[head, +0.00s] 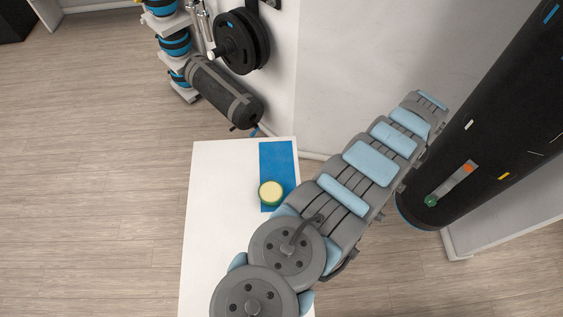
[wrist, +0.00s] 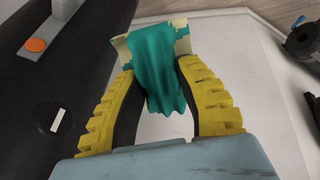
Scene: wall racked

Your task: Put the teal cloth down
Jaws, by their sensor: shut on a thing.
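In the wrist view, the teal cloth (wrist: 157,70) hangs in folds between the two yellow fingers of my gripper (wrist: 158,88). My gripper is shut on it. Cream patches with teal marks show at both sides of the cloth's upper end; I cannot tell whether they belong to it. A pale surface is behind the cloth, and I cannot tell if the cloth touches it. I make out neither the cloth nor the fingers in the head view.
A white table (head: 214,210) carries a blue mat (head: 278,158) with a cream-topped green round thing (head: 270,192) on it. A large black cylinder (head: 485,120) stands at right. A dark roll (head: 222,92) and weight plates (head: 240,40) are by the wall. The table's left side is clear.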

